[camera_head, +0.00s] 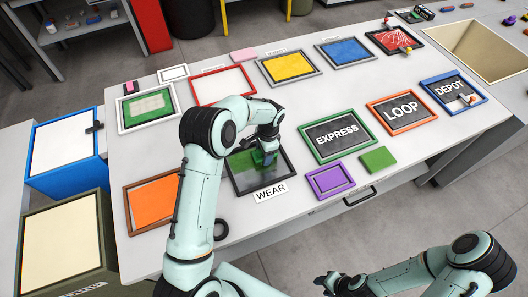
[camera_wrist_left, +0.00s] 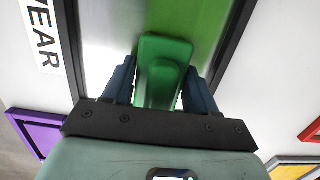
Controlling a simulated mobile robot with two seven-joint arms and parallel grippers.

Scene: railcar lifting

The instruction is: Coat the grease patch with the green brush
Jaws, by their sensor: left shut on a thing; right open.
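My left gripper (camera_head: 264,150) is shut on the green brush (camera_wrist_left: 164,62), with its fingers on both sides of the handle in the left wrist view. The brush is over the dark-framed panel (camera_head: 284,177) above the WEAR label (camera_head: 270,191). In the left wrist view this panel (camera_wrist_left: 208,22) is partly green and partly pale grey and shiny. I cannot tell whether the brush touches it, and no separate grease patch can be made out. My right gripper (camera_head: 326,284) is open and empty, off the table's front edge.
Around the panel lie the green-framed EXPRESS panel (camera_head: 337,135), a purple frame (camera_head: 330,180), a flat green block (camera_head: 378,160) and an orange panel (camera_head: 152,204). A black ring (camera_head: 221,229) lies near the front edge. LOOP (camera_head: 402,112) and DEPOT (camera_head: 452,90) frames are further right.

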